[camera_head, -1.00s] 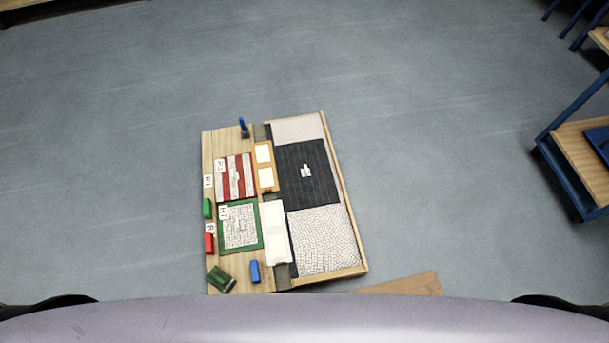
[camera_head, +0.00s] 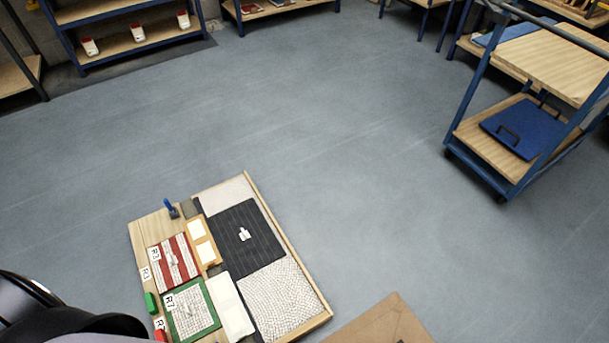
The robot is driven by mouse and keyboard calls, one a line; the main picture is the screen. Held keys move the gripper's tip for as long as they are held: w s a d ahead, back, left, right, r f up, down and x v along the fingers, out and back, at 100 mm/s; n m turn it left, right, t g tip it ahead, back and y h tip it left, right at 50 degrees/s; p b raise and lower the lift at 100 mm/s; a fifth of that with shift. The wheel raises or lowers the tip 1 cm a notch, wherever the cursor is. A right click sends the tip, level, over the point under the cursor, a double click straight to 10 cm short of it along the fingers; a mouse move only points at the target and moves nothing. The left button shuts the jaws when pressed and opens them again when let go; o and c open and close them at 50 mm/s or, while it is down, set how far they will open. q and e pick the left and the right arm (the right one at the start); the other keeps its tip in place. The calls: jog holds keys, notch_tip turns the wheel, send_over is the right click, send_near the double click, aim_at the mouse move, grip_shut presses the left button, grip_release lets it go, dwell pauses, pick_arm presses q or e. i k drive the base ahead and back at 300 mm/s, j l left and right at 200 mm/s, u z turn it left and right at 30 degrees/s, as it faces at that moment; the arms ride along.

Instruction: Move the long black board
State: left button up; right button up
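A black panel (camera_head: 243,237) with thin grooves and a small white piece on its middle lies flat in a wooden tray (camera_head: 289,243). It sits between a pale blank area (camera_head: 226,195) and a white mosaic area (camera_head: 276,299). A narrow dark strip (camera_head: 220,271) shows along the tray's left side, partly covered by pale pieces. I cannot tell whether the black panel or this strip is the long black board. Neither gripper is in view; a dark part of my own body fills the lower left corner.
Beside the tray, a wooden board (camera_head: 150,228) carries a red-striped panel (camera_head: 173,263) and a green-framed panel (camera_head: 193,311). A brown sheet (camera_head: 383,325) lies at the bottom. A blue-framed cart (camera_head: 480,150) stands right, shelves (camera_head: 135,42) at the back. The floor between is clear.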

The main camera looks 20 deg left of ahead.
aim_at(247, 242)
jog(key=i+l+z, duration=0.15)
jog(key=l, duration=0.25)
jog(key=i+l+z, duration=0.1)
jog(key=l, duration=0.25)
jog(key=i+l+z, duration=0.15)
jog(key=l, duration=0.25)
jog(key=i+l+z, duration=0.1)
jog(key=l, duration=0.25)
jog(key=i+l+z, duration=0.15)
jog(key=i+l+u, duration=0.2)
jog(key=i, duration=0.2)
jog(key=i+l+u, duration=0.2)
jog(key=i, duration=0.15)
jog(key=i+l+u, duration=0.2)
jog(key=i, duration=0.2)
jog(key=i+j+u, duration=0.25)
jog(key=i+u, duration=0.15)
jog(key=i+j+u, duration=0.15)
jog(key=i+u, duration=0.65)
jog(key=i+l+u, duration=0.1)
jog(key=i+u, duration=0.75)
jog(key=i+l+u, duration=0.15)
jog(key=u, duration=0.3)
jog(key=i+l+u, duration=0.6)
jog(key=u, duration=0.2)
jog(key=i+l+u, duration=0.25)
jog(key=l+u, duration=0.15)
